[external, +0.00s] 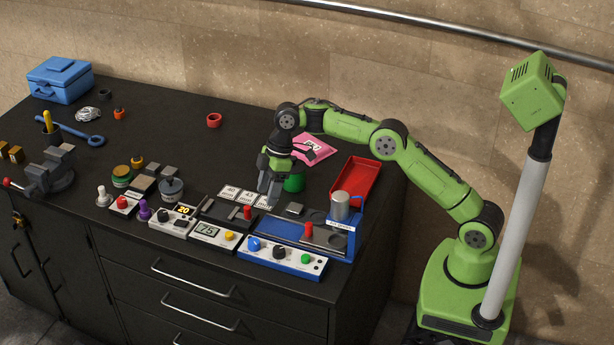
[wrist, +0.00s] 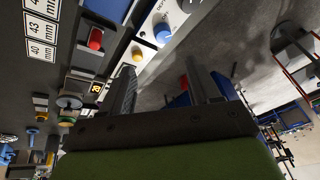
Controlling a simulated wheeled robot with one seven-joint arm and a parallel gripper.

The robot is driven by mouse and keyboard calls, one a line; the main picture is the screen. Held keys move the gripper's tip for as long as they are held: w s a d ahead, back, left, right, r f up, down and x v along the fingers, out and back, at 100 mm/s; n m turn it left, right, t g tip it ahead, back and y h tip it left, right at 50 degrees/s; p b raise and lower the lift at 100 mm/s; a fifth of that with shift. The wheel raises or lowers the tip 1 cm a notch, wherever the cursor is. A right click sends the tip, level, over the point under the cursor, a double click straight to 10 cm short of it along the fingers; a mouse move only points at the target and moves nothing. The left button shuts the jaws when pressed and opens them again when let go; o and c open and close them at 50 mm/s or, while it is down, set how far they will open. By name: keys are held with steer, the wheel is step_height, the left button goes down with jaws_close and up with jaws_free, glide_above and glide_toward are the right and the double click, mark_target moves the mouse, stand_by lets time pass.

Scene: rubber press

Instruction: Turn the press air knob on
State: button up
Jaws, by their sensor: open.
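The blue press (external: 320,235) stands near the front right of the black bench, with a silver cylinder on top. Its white front panel carries a blue knob (external: 254,244), a black knob (external: 279,252) and a green button (external: 305,258). I cannot read which knob is labelled air. The blue knob also shows in the wrist view (wrist: 162,33), beyond the fingertips. My gripper (external: 268,196) is open and empty, pointing down above the bench, behind and apart from the panel. Its two dark fingers show spread in the wrist view (wrist: 163,75).
A display box with a yellow button (external: 229,236) sits just left of the press panel. A red lever (external: 247,212) and number cards (external: 247,196) lie near my gripper. A red tray (external: 355,182) and green cup (external: 294,183) are behind the press. The bench's back middle is mostly clear.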

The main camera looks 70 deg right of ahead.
mark_target(254, 241)
steer(key=a+f+b, duration=0.1)
steer(key=f, duration=0.3)
steer(key=w+a+f+n+b, duration=0.1)
steer(key=a+f, duration=0.1)
steer(key=f, duration=0.3)
steer(key=w+a+f+n+b, duration=0.1)
steer(key=a+f, duration=0.1)
steer(key=f, duration=0.2)
steer(key=shift+w+a+f+y, duration=0.1)
steer(key=shift+a+f+y, duration=0.05)
steer(key=shift+f+y, duration=0.2)
steer(key=c, duration=1)
steer(key=shift+a+m+t+b, duration=0.1)
steer(key=shift+m+t+b, duration=0.4)
steer(key=shift+m+b, duration=0.55)
steer(key=shift+r+m+h, duration=0.1)
steer(key=shift+m+h, duration=0.35)
steer(key=o, duration=1)
steer(key=p+v, duration=0.3)
steer(key=v, duration=1.2)
steer(key=shift+s+r, duration=0.3)
